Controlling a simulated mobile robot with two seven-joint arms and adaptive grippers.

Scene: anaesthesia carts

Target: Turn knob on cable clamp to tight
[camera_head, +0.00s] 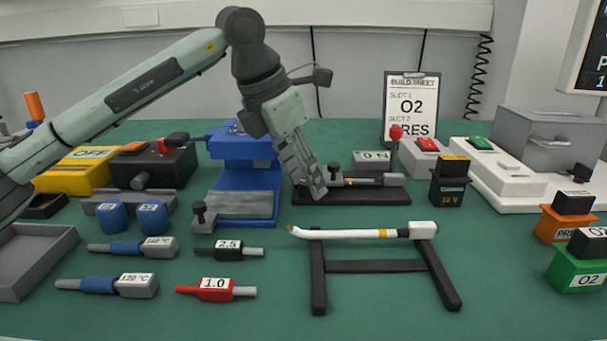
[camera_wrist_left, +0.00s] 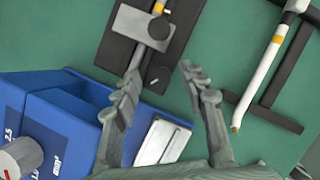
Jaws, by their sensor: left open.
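A black base plate (camera_head: 385,195) at mid table carries a grey clamp block with a dark knob (camera_head: 334,169), which I take as the cable clamp. In the left wrist view, the grey block (camera_wrist_left: 132,38) has the round black knob (camera_wrist_left: 158,27) at its right end, beside a yellow-banded part. A black spot with a white line (camera_wrist_left: 155,82) lies on the plate lower down. My left gripper (camera_head: 318,193) points down at the plate's left part; its fingers (camera_wrist_left: 162,85) are open and empty, short of the knob in the wrist view. Contact cannot be told. My right gripper is out of view.
A blue press (camera_head: 240,150) stands close left of my left gripper. A white probe (camera_head: 350,234) lies on a black stand (camera_head: 375,267) in front. A black 12 V block (camera_head: 450,188) stands to the right. Several plugs and connectors lie at front left.

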